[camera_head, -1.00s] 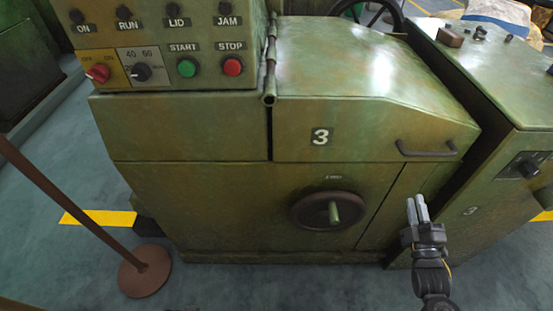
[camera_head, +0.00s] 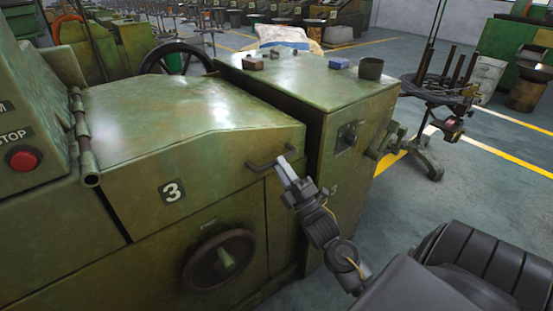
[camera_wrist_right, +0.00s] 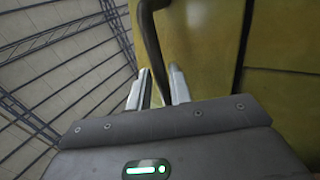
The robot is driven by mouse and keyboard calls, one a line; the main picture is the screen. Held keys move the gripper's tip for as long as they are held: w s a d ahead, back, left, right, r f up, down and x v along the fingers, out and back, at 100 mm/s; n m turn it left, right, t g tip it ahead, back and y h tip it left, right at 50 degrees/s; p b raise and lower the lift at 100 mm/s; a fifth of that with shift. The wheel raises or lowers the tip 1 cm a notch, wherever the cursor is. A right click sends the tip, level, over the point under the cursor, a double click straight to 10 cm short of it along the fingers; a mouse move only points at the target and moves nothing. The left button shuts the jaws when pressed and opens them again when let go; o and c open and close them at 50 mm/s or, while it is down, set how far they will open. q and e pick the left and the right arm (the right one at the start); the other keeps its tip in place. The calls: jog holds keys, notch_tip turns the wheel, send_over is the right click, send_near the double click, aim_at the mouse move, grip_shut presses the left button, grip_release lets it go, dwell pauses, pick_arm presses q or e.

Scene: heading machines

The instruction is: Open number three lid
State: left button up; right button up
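The green lid (camera_head: 190,115) marked with a white 3 (camera_head: 172,191) lies down on its machine, its hinge (camera_head: 84,140) on the left. Its dark bar handle (camera_head: 268,165) sits at the right of the lid's front. My right gripper (camera_head: 285,168) is at the handle's right end. In the right wrist view the fingers (camera_wrist_right: 160,88) stand apart, with the dark handle bar (camera_wrist_right: 151,40) running down between them. I cannot tell whether either finger touches it. My left gripper is not in view.
A handwheel (camera_head: 219,260) is on the front below the lid. A green cabinet (camera_head: 310,80) stands to the right, with small blocks and a dark cup (camera_head: 371,68) on top. A red stop button (camera_head: 24,159) is at left.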

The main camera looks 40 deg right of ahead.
jog(key=shift+x, duration=1.3)
jog(key=shift+c, duration=0.4)
grip_shut()
